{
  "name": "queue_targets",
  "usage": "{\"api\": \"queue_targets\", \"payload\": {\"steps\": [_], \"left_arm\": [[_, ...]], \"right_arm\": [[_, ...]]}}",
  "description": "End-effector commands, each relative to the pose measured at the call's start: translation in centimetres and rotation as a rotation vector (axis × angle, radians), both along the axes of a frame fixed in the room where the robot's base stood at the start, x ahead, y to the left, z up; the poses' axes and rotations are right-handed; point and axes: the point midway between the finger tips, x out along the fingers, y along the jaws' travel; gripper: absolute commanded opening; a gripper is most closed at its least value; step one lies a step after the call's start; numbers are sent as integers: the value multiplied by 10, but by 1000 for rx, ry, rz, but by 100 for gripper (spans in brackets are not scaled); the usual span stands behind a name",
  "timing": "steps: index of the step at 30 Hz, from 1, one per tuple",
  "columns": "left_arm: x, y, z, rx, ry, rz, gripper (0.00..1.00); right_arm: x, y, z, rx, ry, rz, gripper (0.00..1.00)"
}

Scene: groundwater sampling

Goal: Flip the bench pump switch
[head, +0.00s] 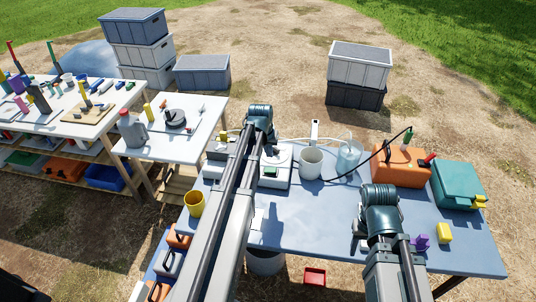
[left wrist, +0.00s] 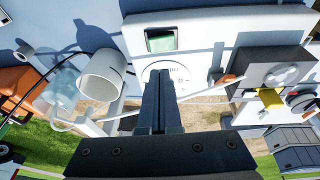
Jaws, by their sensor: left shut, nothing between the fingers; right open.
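The bench pump appears to be the dark grey box with a round head and a yellow part in the left wrist view (left wrist: 270,75); it also shows in the head view (head: 217,150), left of my left arm. A small orange-tipped lever (left wrist: 229,80), which looks like its switch, sticks out from its side facing the fingers. My left gripper (left wrist: 160,73) is shut and empty, in front of a white device with a green display (left wrist: 205,30), and appears apart from the lever. In the head view its fingers are hidden behind the wrist. My right gripper (head: 360,230) is open over the table's right part.
A white cup (head: 311,163) and a clear beaker (head: 349,155) stand right of the white device. An orange case (head: 402,168), a teal box (head: 457,185) and a yellow block (head: 444,233) are at right. A yellow mug (head: 194,204) is at left. The blue table's front middle (head: 300,225) is clear.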

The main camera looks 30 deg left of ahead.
Motion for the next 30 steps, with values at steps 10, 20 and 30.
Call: {"api": "queue_targets", "payload": {"steps": [10, 20, 30], "left_arm": [[13, -2, -57, 0, 0, -1, 0], [14, -7, -78, 0, 0, -1, 0], [14, -8, -78, 7, 2, -1, 0]], "right_arm": [[0, 0, -57, 0, 0, 0, 50], [0, 0, -78, 0, 0, 0, 50], [0, 0, -78, 0, 0, 0, 50]]}}
